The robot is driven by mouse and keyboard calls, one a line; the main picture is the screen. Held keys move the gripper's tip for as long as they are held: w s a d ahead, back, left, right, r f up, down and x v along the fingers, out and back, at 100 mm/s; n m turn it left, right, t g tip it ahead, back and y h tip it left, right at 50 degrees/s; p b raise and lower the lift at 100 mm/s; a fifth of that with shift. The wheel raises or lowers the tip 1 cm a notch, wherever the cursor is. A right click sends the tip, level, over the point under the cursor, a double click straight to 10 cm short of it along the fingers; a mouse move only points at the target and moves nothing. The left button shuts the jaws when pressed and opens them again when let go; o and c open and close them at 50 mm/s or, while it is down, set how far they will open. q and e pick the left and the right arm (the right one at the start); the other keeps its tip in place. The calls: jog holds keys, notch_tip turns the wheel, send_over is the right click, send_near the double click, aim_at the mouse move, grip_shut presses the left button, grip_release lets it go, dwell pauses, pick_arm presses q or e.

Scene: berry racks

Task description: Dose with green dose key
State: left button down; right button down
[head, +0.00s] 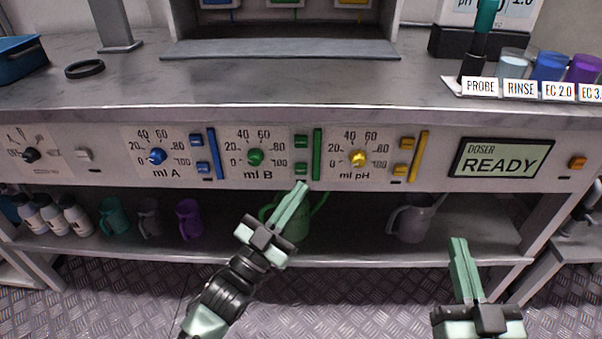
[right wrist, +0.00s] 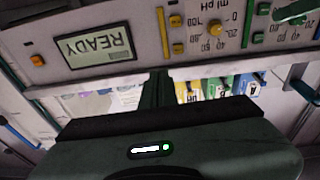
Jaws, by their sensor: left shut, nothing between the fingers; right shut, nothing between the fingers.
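Two green keys sit one above the other on the doser panel, the upper one (head: 301,142) and the lower one (head: 301,168), right of the green "ml B" knob (head: 255,157) and left of a green bar (head: 318,154). I cannot read which is the dose key. My left gripper (head: 301,187) is shut and empty, its tips just below the lower green key in the head view; a gap to the panel is hard to judge. My right gripper (head: 458,241) is shut and empty, below the "READY" display (head: 502,158). The right wrist view shows the panel upside down, with a green key (right wrist: 258,38).
Blue keys (head: 197,141) and yellow keys (head: 406,143) flank the green section. An orange key (head: 577,163) is right of the display. A green can (head: 318,205) and a grey jug (head: 411,219) stand on the lower shelf. Labelled cups (head: 549,68) stand on the counter at right.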

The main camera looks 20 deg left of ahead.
aim_at(301, 169)
pick_arm(q)
jog(key=shift+w+a, duration=0.2)
jog(key=shift+w, duration=0.45)
jog(key=shift+w+a, duration=0.2)
jog(key=shift+w, duration=0.4)
pick_arm(e)
jog(key=shift+r+t, duration=0.3)
jog(key=shift+r, duration=0.15)
dwell(0.7)
pick_arm(q)
jog(key=shift+w+a, duration=0.1)
jog(key=shift+w, duration=0.3)
pick_arm(e)
jog(key=shift+f, duration=0.55)
